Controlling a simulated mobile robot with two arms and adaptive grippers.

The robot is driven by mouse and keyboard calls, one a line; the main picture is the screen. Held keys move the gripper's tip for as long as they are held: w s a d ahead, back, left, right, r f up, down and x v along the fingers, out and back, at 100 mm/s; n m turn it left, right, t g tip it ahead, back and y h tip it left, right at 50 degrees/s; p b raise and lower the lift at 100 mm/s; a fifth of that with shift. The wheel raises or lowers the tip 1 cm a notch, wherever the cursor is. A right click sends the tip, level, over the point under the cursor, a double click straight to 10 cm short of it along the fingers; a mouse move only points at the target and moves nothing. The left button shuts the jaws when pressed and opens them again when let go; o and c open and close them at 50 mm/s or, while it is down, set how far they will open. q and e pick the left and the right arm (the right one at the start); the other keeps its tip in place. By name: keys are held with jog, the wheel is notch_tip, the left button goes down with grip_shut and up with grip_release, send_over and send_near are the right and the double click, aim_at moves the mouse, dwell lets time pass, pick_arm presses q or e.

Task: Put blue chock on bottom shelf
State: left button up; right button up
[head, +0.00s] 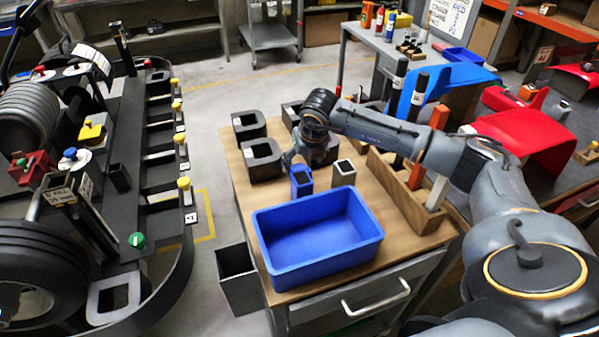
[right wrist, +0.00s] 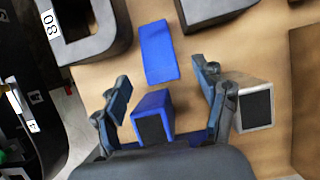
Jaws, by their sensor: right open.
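A blue block with a dark end face, which looks like the blue chock (head: 300,181), stands on the wooden bench top just behind the blue bin. In the right wrist view the same block (right wrist: 153,112) shows low between the fingers. A second blue piece (right wrist: 158,52) lies farther out in that view; I cannot tell which piece is the chock. My right gripper (head: 291,158) is open and empty, close over the blue block; its spread fingers (right wrist: 160,82) also show in the wrist view. My left gripper is not in view. I cannot clearly identify the bottom shelf.
A blue bin (head: 320,270) fills the bench front. A pale block with a dark end (head: 344,171) stands right of the blue one. Dark hollow blocks (head: 262,158) sit at left. A wooden rack (head: 425,218) with upright bars stands at right. A dark open box (head: 240,283) hangs beside the bench.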

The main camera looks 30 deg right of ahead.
aim_at(300, 168)
jog(key=shift+w+f, duration=0.2)
jog(key=shift+f, duration=0.2)
jog(key=p+x, duration=0.2)
jog(key=x, duration=0.2)
jog(key=shift+w+f, duration=0.25)
jog(key=shift+w+d+f, duration=0.1)
jog(key=shift+w+f, duration=0.05)
jog(key=shift+f, duration=0.15)
jog(key=c, duration=1.3)
jog(key=shift+r, duration=0.1)
